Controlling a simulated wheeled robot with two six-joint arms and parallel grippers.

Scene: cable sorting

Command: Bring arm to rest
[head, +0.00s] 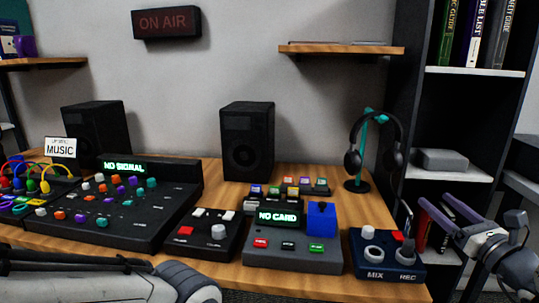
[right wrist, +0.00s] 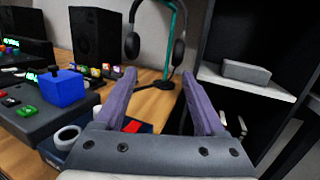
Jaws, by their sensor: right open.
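My right gripper (head: 435,200) is at the right of the head view, with its purple fingers spread apart and pointing up and left. It is beside the right end of the desk, in front of the dark shelf unit. In the right wrist view the two fingers (right wrist: 158,73) are open with nothing between them. Parts of my left arm show along the bottom left of the head view; its gripper cannot be made out there.
The wooden desk (head: 375,212) holds a large mixer (head: 110,228), a NO CARD box (head: 290,257), and a blue MIX/REC box (head: 385,268). Headphones (head: 399,140) hang on a teal stand. Colored cables (head: 42,172) are at far left. The shelf unit (head: 400,100) stands close behind my right gripper.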

